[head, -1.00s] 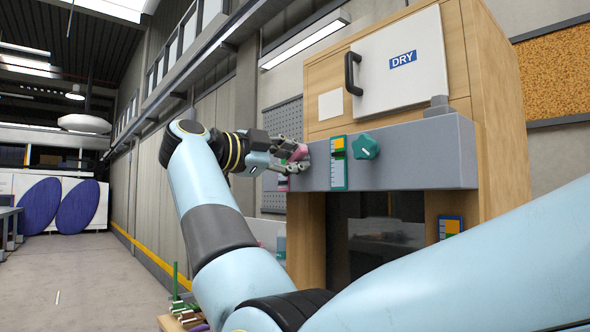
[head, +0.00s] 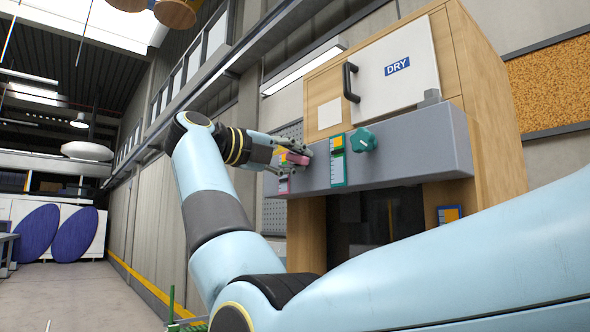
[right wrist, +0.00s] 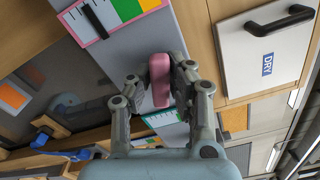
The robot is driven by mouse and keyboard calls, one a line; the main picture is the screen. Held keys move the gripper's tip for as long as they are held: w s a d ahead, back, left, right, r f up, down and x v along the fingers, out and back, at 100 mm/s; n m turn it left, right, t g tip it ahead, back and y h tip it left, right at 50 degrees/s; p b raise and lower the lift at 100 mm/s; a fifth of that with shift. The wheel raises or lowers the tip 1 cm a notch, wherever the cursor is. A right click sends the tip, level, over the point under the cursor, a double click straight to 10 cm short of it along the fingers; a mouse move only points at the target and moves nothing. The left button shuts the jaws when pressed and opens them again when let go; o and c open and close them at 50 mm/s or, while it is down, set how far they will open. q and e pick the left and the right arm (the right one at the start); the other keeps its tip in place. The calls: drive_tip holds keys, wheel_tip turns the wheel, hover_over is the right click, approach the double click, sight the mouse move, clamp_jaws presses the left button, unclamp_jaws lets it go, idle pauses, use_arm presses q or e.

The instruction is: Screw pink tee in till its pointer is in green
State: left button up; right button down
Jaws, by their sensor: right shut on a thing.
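The pink tee (head: 297,158) sits at the left end of the grey panel (head: 410,155). My right gripper (head: 296,157) is shut on it, coming from the left. In the right wrist view the pink tee (right wrist: 160,82) lies between the two fingers of my right gripper (right wrist: 164,85). The pink-framed gauge (right wrist: 112,14) has white, green and orange parts. Its black pointer (right wrist: 95,21) lies on the white part, a little short of the green. In the head view the gauge (head: 284,184) is mostly hidden by the gripper. My left gripper is not in view.
A blue-framed gauge (head: 448,214) is lower right. The cabinet door marked DRY (head: 400,75) is above. My arm crosses the foreground.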

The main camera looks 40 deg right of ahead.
drive_tip(key=m+b, duration=0.3)
drive_tip(key=m, duration=0.3)
drive_tip(key=shift+m, duration=0.3)
drive_tip(key=m+b, duration=0.2)
drive_tip(key=m, duration=0.4)
drive_tip(key=shift+b, duration=0.35)
drive_tip(key=m+b, duration=0.2)
drive_tip(key=m, duration=0.4)
drive_tip(key=shift+s+m, duration=0.1)
drive_tip(key=shift+m, duration=0.2)
drive_tip(key=m+b, duration=0.1)
drive_tip(key=m, duration=0.4)
drive_tip(key=shift+m, duration=0.4)
drive_tip(key=shift+f, duration=0.1)
drive_tip(key=c, duration=1.2)
unclamp_jaws()
drive_tip(key=shift+c, duration=0.2)
drive_tip(key=shift+a, duration=0.1)
